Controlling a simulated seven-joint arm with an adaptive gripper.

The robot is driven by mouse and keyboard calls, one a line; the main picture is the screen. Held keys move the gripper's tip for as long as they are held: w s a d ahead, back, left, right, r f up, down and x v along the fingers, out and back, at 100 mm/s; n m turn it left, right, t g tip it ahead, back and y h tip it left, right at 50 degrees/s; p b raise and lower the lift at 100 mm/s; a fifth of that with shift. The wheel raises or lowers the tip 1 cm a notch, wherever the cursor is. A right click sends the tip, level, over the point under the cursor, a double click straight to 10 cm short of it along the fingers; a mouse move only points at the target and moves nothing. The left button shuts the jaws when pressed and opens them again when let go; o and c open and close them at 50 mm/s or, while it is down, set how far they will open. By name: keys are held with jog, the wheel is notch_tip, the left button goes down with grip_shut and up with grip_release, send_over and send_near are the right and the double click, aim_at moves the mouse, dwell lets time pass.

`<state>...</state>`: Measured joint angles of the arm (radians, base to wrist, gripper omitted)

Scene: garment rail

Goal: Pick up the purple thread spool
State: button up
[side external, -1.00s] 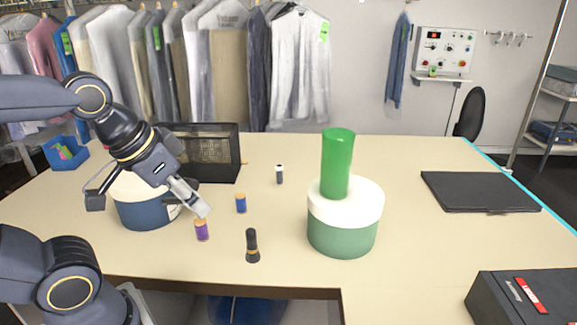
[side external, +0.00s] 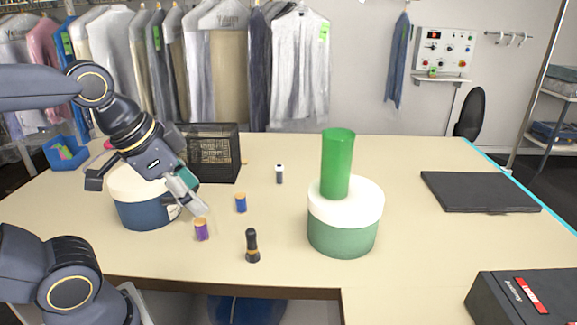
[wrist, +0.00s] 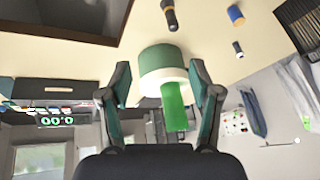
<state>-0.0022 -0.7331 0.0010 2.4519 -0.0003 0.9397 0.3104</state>
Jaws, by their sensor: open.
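The purple thread spool (side external: 201,230) stands upright on the table near the front left, with a tan top. My gripper (side external: 198,207) is just above and beside it in the side external view, angled down and to the right. Whether they touch I cannot tell. In the wrist view my gripper (wrist: 160,90) is open, its two fingers apart with nothing held between them. The purple spool does not show in the wrist view.
A blue spool (side external: 241,203) and a black flashlight-like object (side external: 252,246) stand nearby. A blue-and-white round box (side external: 144,214) sits behind my gripper. A green-and-white round box (side external: 342,238) bears a green cylinder (side external: 338,165). A black mesh basket (side external: 223,153) stands behind.

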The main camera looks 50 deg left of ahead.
jog(key=w+a+m+g, duration=0.3)
jog(key=w+a+m, duration=0.1)
jog(key=w+a, duration=0.15)
jog(key=n+g, duration=0.1)
jog(key=g, duration=0.2)
send_over(199, 221)
notch_tip(199, 221, down, 7)
notch_tip(199, 221, down, 10)
jog(key=shift+d+f, duration=0.1)
notch_tip(199, 221, down, 6)
jog(key=shift+w+r, duration=0.1)
jog(key=shift+r, duration=0.05)
jog(key=c, duration=1)
